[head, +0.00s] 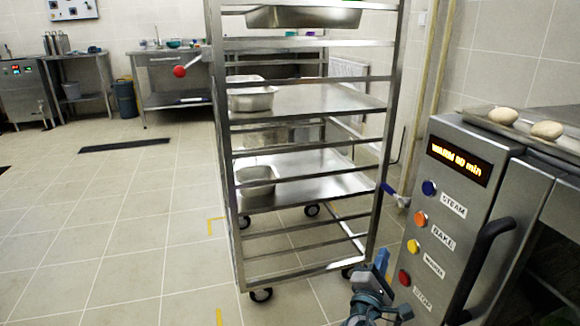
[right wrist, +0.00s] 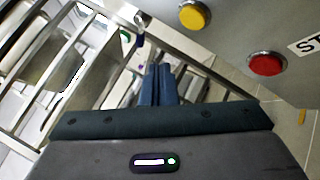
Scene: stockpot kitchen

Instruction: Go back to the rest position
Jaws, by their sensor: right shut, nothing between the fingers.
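My right gripper (head: 380,268) is at the bottom of the head view, between the rack and the oven's button panel. Its blue fingers (right wrist: 158,84) are together and empty in the right wrist view. The fingertips are apart from the panel's buttons. My left gripper is not in view.
A wheeled steel rack (head: 232,230) with metal pans stands close ahead. The oven panel (head: 420,190), with coloured buttons and a black handle (head: 480,265), is close on the right. Two dough pieces (head: 503,115) lie on a tray above. Open tiled floor (head: 130,240) is on the left.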

